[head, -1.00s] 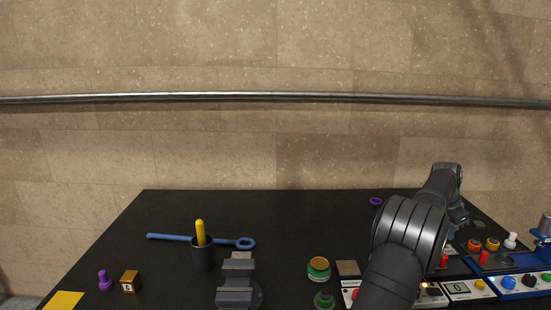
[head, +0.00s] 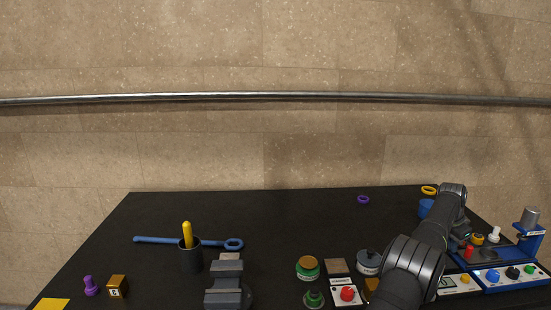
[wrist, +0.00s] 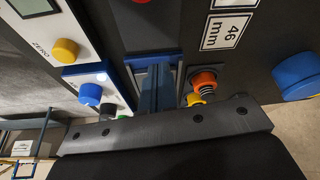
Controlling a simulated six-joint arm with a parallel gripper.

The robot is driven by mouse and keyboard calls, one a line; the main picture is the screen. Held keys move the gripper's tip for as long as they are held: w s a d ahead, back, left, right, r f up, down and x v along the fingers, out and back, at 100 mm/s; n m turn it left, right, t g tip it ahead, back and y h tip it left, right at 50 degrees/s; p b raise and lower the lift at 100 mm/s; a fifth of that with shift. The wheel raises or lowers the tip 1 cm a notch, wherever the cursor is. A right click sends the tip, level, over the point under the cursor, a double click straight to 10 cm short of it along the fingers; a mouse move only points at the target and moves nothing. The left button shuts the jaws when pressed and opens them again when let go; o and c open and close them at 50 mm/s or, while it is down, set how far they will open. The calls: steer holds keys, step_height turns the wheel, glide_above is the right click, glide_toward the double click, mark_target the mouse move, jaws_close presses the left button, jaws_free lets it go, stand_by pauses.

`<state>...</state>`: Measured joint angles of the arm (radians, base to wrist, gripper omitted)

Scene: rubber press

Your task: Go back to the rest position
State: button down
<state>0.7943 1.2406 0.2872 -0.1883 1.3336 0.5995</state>
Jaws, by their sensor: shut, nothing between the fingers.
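My arm reaches over the right side of the black bench (head: 300,225) in the head view. Its end is folded down beyond the forearm, and the arm hides the fingers there. In the wrist view my gripper (wrist: 156,88) shows as dark fingers beyond a bolted dark bar. The fingers are shut with nothing held. They point between a white panel with a blue knob (wrist: 90,94) and an orange-and-yellow knob (wrist: 204,83).
A blue press with a grey cylinder (head: 530,217) and control panels stand close to the arm's right. A red-knob box (head: 347,293) and grey vise (head: 228,281) lie left.

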steer(key=shift+d, duration=0.65)
steer(key=s+a+v, duration=0.1)
steer(key=v, duration=1)
steer(key=shift+s+a, duration=0.2)
steer(key=shift+a, duration=0.05)
steer(key=x, duration=0.7)
steer(key=w+d+x, duration=0.1)
steer(key=x, duration=0.3)
steer(key=shift+w+d, duration=0.1)
steer(key=shift+d, duration=0.1)
steer(key=shift+w+a, duration=0.1)
steer(key=shift+a, duration=0.95)
